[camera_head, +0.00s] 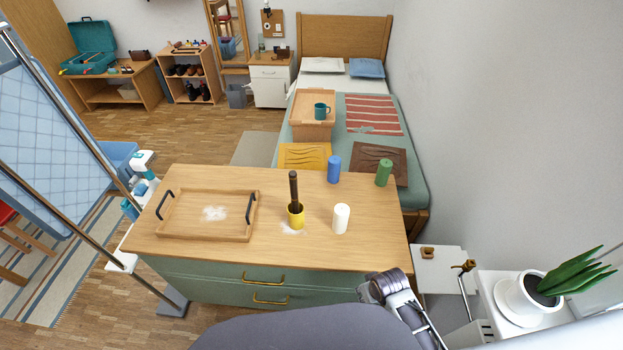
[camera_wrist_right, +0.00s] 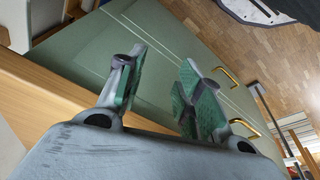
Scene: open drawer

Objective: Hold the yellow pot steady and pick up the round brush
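The yellow pot (camera_head: 296,218) stands upright on the wooden top of the dresser (camera_head: 370,255), right of its middle. The round brush (camera_head: 294,186) stands in the pot with its dark brown handle up; its lower end is hidden inside. My right gripper (camera_wrist_right: 163,62) is open, with nothing between its green-padded fingers. In the right wrist view it faces the green drawer fronts. In the head view my right arm shows at the dresser's front right corner, away from the pot. My left gripper is not in view.
A white cylinder (camera_head: 341,218) stands right of the pot; blue (camera_head: 334,169) and green (camera_head: 384,172) cylinders stand behind. A wooden tray (camera_head: 180,232) with black handles lies left, holding a white patch. Another white patch lies by the pot. A potted plant (camera_head: 525,300) stands far right.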

